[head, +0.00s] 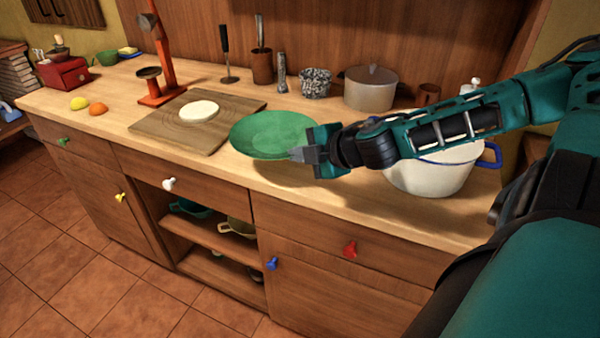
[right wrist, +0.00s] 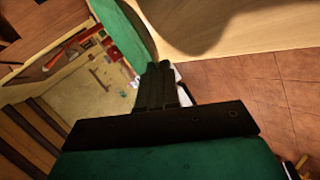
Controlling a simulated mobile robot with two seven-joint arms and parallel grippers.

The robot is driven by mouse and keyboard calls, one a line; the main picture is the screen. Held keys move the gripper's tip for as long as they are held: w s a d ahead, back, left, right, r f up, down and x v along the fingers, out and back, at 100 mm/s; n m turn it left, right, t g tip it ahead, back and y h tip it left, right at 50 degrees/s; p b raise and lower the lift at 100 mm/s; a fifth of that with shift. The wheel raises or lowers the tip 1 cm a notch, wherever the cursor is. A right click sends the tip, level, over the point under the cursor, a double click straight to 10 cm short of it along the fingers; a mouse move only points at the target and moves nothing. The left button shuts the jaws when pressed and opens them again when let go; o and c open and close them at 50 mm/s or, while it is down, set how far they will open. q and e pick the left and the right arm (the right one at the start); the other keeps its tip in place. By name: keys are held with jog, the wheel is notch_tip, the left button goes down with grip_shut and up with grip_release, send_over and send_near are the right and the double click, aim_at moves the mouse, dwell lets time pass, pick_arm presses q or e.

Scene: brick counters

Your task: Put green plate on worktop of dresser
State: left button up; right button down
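The green plate (head: 270,133) is in the middle of the head view, tilted, over the front part of the dresser's light wooden worktop (head: 395,215). My right gripper (head: 303,154) is at the plate's right front rim, its fingers close together and shut on it. In the right wrist view, the fingers (right wrist: 155,85) meet the plate's edge (right wrist: 122,30). A dark shadow on the worktop (right wrist: 235,30) suggests that the plate is held above it. The plate's underside and the exact grip are hidden. My left gripper is not in view.
A cutting board (head: 160,127) with a pale round piece (head: 199,110) lies left of the plate. A white pot (head: 435,175) with blue handles stands right, behind my arm. A lidded pot (head: 370,88) and a speckled cup (head: 315,83) stand behind. Bare worktop shows along the front edge.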

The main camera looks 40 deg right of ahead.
aim_at(300, 185)
notch_tip(300, 185, down, 4)
jog(key=shift+f+b, duration=0.1)
jog(key=shift+b, duration=1)
jog(key=shift+w+f, duration=0.1)
jog(key=shift+f, duration=0.25)
jog(key=shift+f, duration=0.2)
jog(key=c, duration=1.6)
grip_release()
jog(key=shift+c, duration=0.2)
